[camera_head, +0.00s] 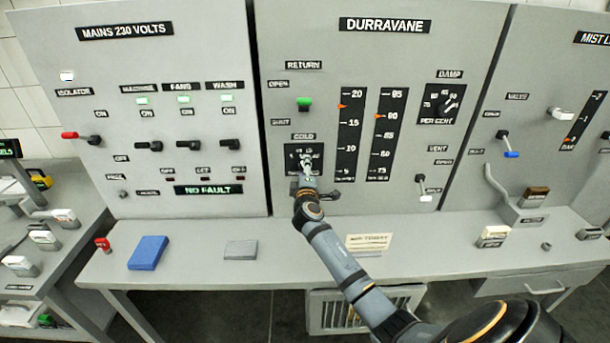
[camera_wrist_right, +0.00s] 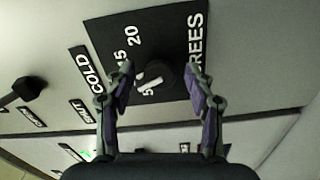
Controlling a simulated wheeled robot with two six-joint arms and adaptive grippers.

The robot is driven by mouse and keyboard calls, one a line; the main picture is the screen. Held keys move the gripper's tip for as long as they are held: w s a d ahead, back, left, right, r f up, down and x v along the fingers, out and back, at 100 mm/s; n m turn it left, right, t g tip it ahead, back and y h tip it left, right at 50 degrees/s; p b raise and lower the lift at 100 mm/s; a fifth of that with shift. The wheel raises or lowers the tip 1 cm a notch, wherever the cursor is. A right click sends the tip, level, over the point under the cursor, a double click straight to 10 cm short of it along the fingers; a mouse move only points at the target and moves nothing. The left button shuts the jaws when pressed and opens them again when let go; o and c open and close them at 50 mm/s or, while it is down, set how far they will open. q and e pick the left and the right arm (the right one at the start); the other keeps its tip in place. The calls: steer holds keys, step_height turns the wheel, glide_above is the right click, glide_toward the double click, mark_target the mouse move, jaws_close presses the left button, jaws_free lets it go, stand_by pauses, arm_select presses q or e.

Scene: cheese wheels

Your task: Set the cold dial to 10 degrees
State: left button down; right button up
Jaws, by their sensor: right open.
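The cold dial (camera_head: 303,155) is a black square plate on the middle panel, under the "COLD" label, partly hidden by my right gripper (camera_head: 306,176). In the right wrist view the dial plate (camera_wrist_right: 172,27) shows the numbers 20, 15 and 5 and the word "DEGREES", partly covered. Its dark round knob (camera_wrist_right: 163,72) carries a white pointer mark towards the lower left, near the 5; I cannot tell the exact setting. My right gripper (camera_wrist_right: 159,69) is open, with its purple-padded fingers on either side of the knob. My left gripper is not in view.
A return lever with a green knob (camera_head: 304,103) sits above the dial. Two vertical scales with orange markers (camera_head: 350,125) and a damp dial (camera_head: 443,103) are to the right. A blue book-like object (camera_head: 148,253) and a grey pad (camera_head: 241,250) lie on the shelf below.

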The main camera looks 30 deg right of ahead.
steer(key=v, duration=1.1)
steer(key=shift+s+a, duration=0.25)
steer(key=shift+s, duration=0.05)
steer(key=shift+f, duration=0.1)
